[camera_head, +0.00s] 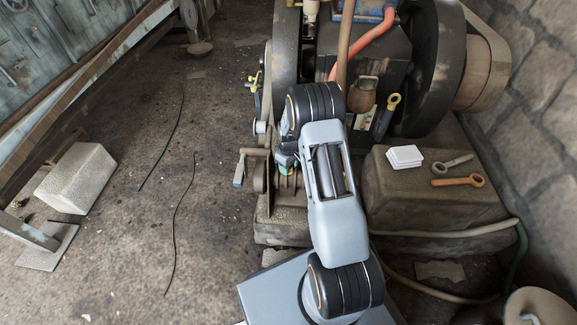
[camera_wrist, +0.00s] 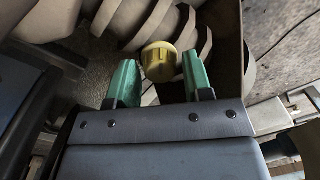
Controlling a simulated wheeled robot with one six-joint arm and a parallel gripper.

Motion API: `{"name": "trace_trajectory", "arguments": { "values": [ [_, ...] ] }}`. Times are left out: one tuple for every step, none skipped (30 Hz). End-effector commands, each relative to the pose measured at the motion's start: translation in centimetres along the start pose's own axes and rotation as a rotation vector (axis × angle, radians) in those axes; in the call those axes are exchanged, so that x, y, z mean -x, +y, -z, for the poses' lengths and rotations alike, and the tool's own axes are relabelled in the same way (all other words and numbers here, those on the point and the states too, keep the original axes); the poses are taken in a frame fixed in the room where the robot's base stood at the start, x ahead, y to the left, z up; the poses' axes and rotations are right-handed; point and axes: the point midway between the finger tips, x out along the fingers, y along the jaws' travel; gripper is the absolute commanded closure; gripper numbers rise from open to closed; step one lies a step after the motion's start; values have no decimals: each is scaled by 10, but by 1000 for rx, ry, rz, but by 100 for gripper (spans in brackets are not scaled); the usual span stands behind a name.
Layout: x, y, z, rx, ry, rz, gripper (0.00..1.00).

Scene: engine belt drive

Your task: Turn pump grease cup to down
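A round yellow cap (camera_wrist: 158,64), which looks like the pump grease cup, shows in the wrist view just beyond and between my fingertips. A raised bar or slot seems to cross its face. My gripper (camera_wrist: 159,58) has two green fingers, spread apart on the left and right of the cap. Gaps show on both sides, so it does not appear gripped. In the head view my arm hides the cup, and only a bit of green finger shows low beside the engine.
Ribbed grey metal parts crowd around the cap in the wrist view. A dark flywheel (camera_head: 432,65) stands behind.

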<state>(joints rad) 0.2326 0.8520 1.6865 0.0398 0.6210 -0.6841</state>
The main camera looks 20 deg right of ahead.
Motion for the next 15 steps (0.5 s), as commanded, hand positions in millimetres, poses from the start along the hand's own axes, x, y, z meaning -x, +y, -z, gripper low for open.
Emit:
{"name": "trace_trajectory", "arguments": {
  "values": [
    [0, 0, 0, 0, 0, 0, 59],
    [0, 0, 0, 0, 0, 0, 61],
    [0, 0, 0, 0, 0, 0, 65],
    [0, 0, 0, 0, 0, 0, 68],
    [0, 0, 0, 0, 0, 0, 71],
    [0, 0, 0, 0, 0, 0, 75],
    [0, 0, 0, 0, 0, 0, 78],
    [0, 0, 0, 0, 0, 0, 81],
    [0, 0, 0, 0, 0, 0, 84],
    [0, 0, 0, 0, 0, 0, 87],
    [0, 0, 0, 0, 0, 0, 90],
    [0, 0, 0, 0, 0, 0, 93],
    [0, 0, 0, 0, 0, 0, 93],
    [0, 0, 0, -1, 0, 0, 93],
    [0, 0, 0, -3, 0, 0, 93]
  ]
}}
